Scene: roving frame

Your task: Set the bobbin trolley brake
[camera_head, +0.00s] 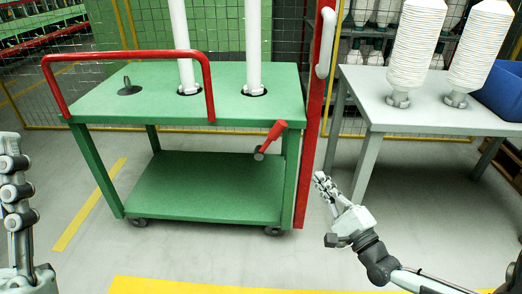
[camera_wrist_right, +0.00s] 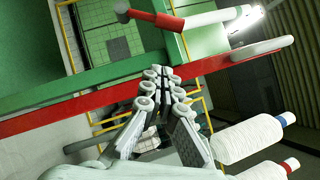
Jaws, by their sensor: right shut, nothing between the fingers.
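The green bobbin trolley (camera_head: 205,185) has two shelves, a red push rail (camera_head: 130,56) and two upright white tubes on top. Its brake lever (camera_head: 272,137), a red grip on a grey pivot, tilts up and right by the right front leg. The lever also shows in the right wrist view (camera_wrist_right: 150,17), near the top. My right gripper (camera_head: 322,181) is shut and empty, below and right of the lever and apart from it. Its closed fingers show in the right wrist view (camera_wrist_right: 156,76). My left gripper (camera_head: 12,160) is partly cut off at the left edge; its jaw state is unclear.
A red post (camera_head: 313,120) with a white handle (camera_head: 325,43) stands between the trolley and a grey table (camera_head: 420,112). The table holds white thread bobbins (camera_head: 415,45) and a blue bin (camera_head: 503,90). Floor in front of the trolley is clear.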

